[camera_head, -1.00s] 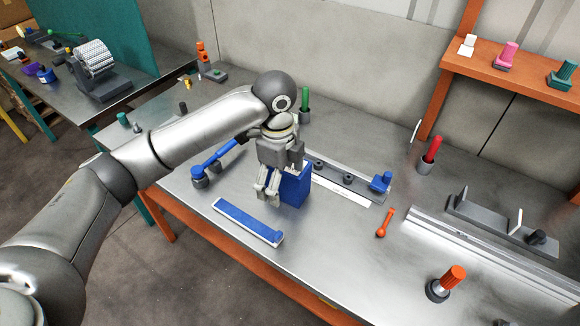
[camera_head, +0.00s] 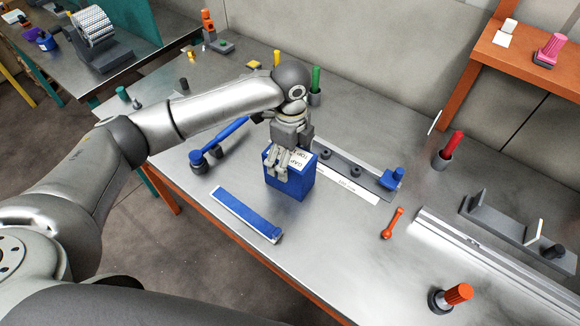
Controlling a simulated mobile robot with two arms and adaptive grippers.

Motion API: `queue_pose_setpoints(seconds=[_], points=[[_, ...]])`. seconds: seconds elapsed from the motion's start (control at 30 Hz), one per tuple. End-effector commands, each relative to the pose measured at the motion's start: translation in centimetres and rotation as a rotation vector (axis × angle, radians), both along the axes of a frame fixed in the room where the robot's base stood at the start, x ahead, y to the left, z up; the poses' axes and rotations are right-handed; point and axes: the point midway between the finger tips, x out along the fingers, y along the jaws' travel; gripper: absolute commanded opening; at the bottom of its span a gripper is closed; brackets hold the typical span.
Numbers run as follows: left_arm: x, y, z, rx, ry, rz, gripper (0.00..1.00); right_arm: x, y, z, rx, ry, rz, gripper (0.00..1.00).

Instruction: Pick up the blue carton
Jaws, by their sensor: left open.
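The blue carton (camera_head: 292,184) stands upright on the metal workbench, with a white label with dark print on its top. My left gripper (camera_head: 279,174) is open and points down at the carton's top, in front of part of the label. Whether its fingers touch the carton cannot be told from this view. My right gripper does not show.
A blue bar (camera_head: 248,214) lies in front of the carton, and a blue-ended tool (camera_head: 222,142) lies to its left. A grey rail with a blue block (camera_head: 391,179) is behind right. An orange wrench (camera_head: 393,222) and an orange-handled tool (camera_head: 452,296) are farther right.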

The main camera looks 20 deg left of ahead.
Motion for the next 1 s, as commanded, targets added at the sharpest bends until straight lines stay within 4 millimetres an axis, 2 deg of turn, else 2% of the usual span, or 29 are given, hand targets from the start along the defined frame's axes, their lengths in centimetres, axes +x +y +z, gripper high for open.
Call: queue_pose_setpoints(seconds=[0.1,0.23,0.53,0.83,1.0], points=[[-0.4,0.1,-1.8,0.001,0.004,0.001,0.88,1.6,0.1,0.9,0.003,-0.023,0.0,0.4],[-0.3,0.1,-3.4,0.002,0.003,0.001,0.88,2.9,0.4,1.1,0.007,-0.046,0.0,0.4],[-0.3,0.1,-3.8,0.0,0.0,0.0,0.86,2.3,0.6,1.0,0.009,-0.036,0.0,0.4],[-0.3,0.1,-3.8,0.0,0.001,0.0,0.48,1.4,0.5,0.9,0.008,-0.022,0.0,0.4],[-0.3,0.1,-3.8,0.001,0.0,0.0,0.46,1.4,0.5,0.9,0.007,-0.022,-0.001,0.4]])
